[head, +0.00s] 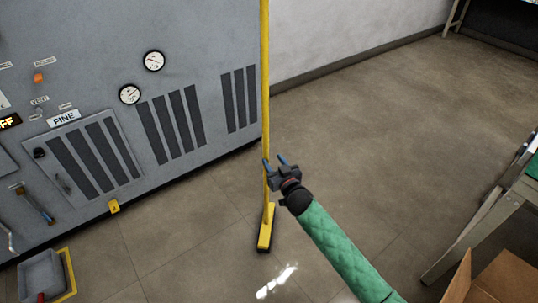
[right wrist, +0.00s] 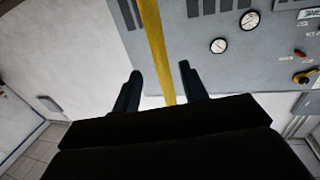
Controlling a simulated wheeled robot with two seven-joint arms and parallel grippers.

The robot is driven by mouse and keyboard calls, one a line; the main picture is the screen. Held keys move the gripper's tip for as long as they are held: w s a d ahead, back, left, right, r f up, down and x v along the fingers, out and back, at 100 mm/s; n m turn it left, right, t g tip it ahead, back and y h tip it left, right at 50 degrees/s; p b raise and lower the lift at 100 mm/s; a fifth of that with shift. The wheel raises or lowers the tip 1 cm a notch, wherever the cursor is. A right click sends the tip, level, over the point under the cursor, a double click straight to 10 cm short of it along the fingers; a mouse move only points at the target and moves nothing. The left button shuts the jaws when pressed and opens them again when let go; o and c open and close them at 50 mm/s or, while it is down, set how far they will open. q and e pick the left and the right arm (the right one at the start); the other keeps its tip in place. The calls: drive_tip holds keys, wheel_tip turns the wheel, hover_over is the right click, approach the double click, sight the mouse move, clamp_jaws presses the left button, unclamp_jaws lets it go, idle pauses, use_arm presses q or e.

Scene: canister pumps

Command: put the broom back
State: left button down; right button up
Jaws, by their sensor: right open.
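The broom is upright in the head view, with a long yellow handle (head: 264,90) running out of the top of the picture. Its yellow head (head: 266,232) with dark bristles is at the floor. My right gripper (head: 274,161) is open at the lower part of the handle. In the right wrist view the yellow handle (right wrist: 157,50) passes between the two dark fingers of my right gripper (right wrist: 158,82), with gaps on both sides. I cannot tell how deep the handle sits between them. My left gripper is not in view.
A grey machine cabinet (head: 205,70) with gauges and vents stands at the left, behind the broom. A grey tray (head: 42,277) lies at the lower left. A cardboard box (head: 505,278) and a table (head: 490,210) are at the right. The floor (head: 380,140) between is clear.

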drive_tip(key=shift+v, duration=2.6)
drive_tip(key=s+f+m+g+h, duration=0.2)
drive_tip(key=s+f+g+h, duration=0.15)
drive_tip(key=s+f, duration=1.45)
drive_tip(key=s+f+g, duration=0.2)
drive_tip(key=s+f, duration=0.6)
drive_tip(key=s, duration=0.2)
drive_tip(key=s+f+g, duration=0.3)
drive_tip(key=s+f, duration=0.5)
drive_tip(key=s, duration=0.3)
drive_tip(key=shift+s+d+f+m+g, duration=0.15)
drive_tip(key=shift+s+d+m+g, duration=0.25)
drive_tip(key=shift+d, duration=0.1)
